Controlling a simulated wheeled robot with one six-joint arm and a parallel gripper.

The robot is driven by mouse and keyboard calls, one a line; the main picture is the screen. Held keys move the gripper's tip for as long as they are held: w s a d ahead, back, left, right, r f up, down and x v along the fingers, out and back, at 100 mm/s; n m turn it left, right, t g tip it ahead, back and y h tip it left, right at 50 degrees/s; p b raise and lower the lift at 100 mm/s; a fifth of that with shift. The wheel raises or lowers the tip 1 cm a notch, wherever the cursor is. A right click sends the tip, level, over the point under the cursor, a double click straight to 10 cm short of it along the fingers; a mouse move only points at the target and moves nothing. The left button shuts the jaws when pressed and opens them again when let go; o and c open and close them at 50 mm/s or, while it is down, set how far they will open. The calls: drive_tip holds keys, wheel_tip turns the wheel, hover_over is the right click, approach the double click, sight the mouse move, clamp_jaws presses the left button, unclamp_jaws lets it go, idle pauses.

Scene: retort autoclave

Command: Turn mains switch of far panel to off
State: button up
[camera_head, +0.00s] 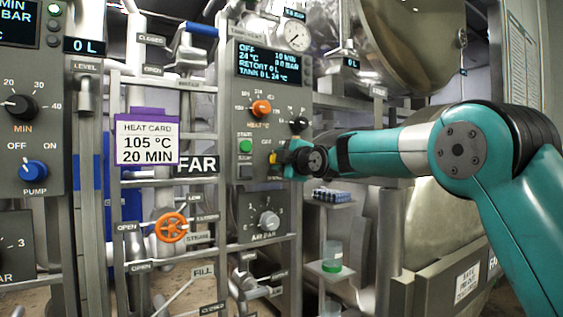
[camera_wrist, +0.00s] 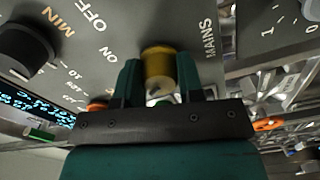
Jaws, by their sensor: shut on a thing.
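The far panel (camera_head: 243,112) stands in the middle of the head view, grey, beside a black "FAR" sign. Its lit display (camera_head: 269,65) reads OFF at the top left. The mains switch is a yellow knob (camera_head: 272,158) low on the panel's right side, partly hidden by my gripper (camera_head: 289,160). In the wrist view the knob (camera_wrist: 158,66) sits between the two green fingers of my gripper (camera_wrist: 160,80), beside the MAINS lettering. My gripper is shut on it. OFF and ON labels show to the left there; the knob's pointer is not clear.
An orange heat knob (camera_head: 261,108), a dark minutes knob (camera_head: 299,124) and a green button (camera_head: 245,146) are close by. A grey air knob (camera_head: 268,221) is below. A purple-edged heat card (camera_head: 147,140) and an orange valve wheel (camera_head: 171,227) are left, among pipes.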

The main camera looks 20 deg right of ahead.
drive_tip(key=o, duration=0.9)
drive_tip(key=b+v, duration=0.5)
drive_tip(key=v, duration=1.2)
drive_tip(key=shift+s, duration=0.2)
drive_tip(key=s+a+f+m+g+p, duration=0.4)
drive_tip(key=s+a+f+g, duration=0.15)
drive_tip(key=s+f, duration=0.35)
drive_tip(key=s+a+f+m+g+p, duration=0.45)
drive_tip(key=s+f+g, duration=0.2)
drive_tip(key=s, duration=0.55)
drive_tip(key=s+f+m+g, duration=0.1)
drive_tip(key=s, duration=0.2)
drive_tip(key=s+f+g+p, duration=0.1)
drive_tip(key=s+g, duration=0.1)
drive_tip(key=s, duration=0.2)
drive_tip(key=s+f+m+g+h+p, duration=0.1)
drive_tip(key=s, duration=0.2)
drive_tip(key=shift+s+a+f+m+g, duration=0.1)
drive_tip(key=shift+s+f+m+g, duration=0.05)
drive_tip(key=shift+f+m+g, duration=0.2)
